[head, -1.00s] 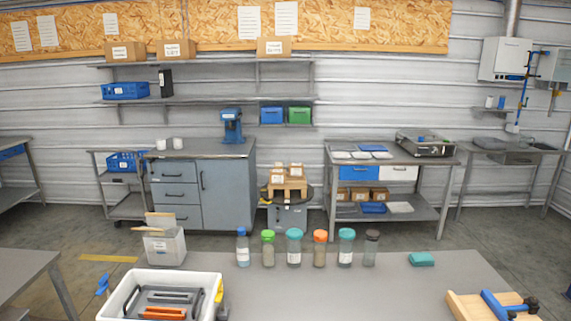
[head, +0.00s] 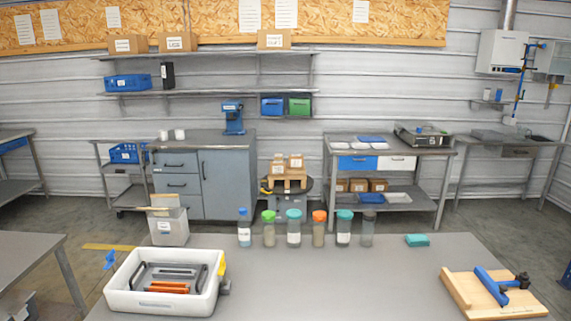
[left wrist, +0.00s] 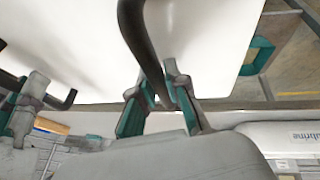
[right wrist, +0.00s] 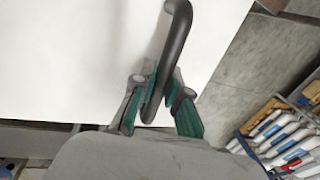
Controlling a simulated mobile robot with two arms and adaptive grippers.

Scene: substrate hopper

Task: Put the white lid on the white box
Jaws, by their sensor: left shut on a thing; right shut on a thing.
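A large flat white panel, which I take as the white lid, fills much of the left wrist view (left wrist: 210,45) and the right wrist view (right wrist: 75,60). My left gripper (left wrist: 161,88) is shut on a black bar handle (left wrist: 138,30) on it. My right gripper (right wrist: 162,88) is shut on another black handle (right wrist: 179,32). Part of a further gripper and handle shows at the left edge of the left wrist view. The head view shows neither gripper nor lid. I cannot make out the white box for certain in any view.
The grey table (head: 330,280) holds a white tray of tools (head: 118,298), a pale container (head: 170,228), a row of several jars (head: 293,228), a teal block (head: 417,240) and a wooden board with a blue clamp (head: 465,295). Shelved goods (right wrist: 285,135) show at right in the right wrist view.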

